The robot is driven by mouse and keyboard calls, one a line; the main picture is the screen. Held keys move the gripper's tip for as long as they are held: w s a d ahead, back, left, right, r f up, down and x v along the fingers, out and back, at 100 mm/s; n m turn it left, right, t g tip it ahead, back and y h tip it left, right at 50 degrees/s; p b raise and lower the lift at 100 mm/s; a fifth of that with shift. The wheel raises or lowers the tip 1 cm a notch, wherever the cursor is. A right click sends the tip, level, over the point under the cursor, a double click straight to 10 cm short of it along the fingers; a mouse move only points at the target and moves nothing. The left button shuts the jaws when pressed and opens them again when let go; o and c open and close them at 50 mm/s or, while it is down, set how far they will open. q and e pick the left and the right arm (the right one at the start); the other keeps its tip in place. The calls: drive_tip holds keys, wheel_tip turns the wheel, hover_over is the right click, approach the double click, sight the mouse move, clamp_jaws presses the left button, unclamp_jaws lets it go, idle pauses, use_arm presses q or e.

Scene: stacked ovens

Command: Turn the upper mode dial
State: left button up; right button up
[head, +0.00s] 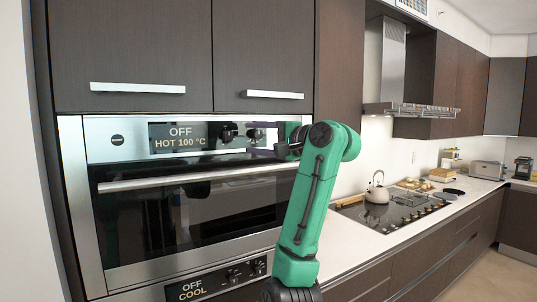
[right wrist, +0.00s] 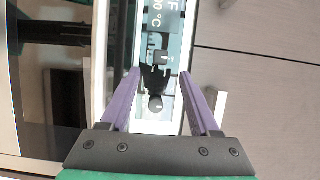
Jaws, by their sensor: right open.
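The upper oven's control panel (head: 118,140) has a display reading OFF, HOT 100 °C. Two dark dials sit right of the display, a left dial (head: 229,133) and a right dial (head: 256,134). I cannot tell which is the mode dial. The right wrist view shows the left dial (right wrist: 162,58) near the fingertips and the right dial (right wrist: 155,103) lower, in the gap between the fingers. My right gripper (right wrist: 160,72) is open and empty, its purple fingers either side of the panel strip. In the head view my right gripper (head: 285,145) is at the panel's right end. My left gripper is not in view.
The upper oven's long handle (head: 190,180) runs below the panel. A lower oven (head: 190,290) with its own display and dials is beneath. Cabinet handles (head: 137,88) stick out above. A counter with a kettle (head: 377,190) and cooktop lies to the right.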

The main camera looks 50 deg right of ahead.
use_arm(q)
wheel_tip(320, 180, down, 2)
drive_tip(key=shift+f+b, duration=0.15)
drive_tip(key=shift+b, duration=0.5)
use_arm(e)
drive_tip(key=s, duration=0.5)
drive_tip(key=shift+s+d, duration=0.15)
drive_tip(key=shift+s, duration=0.15)
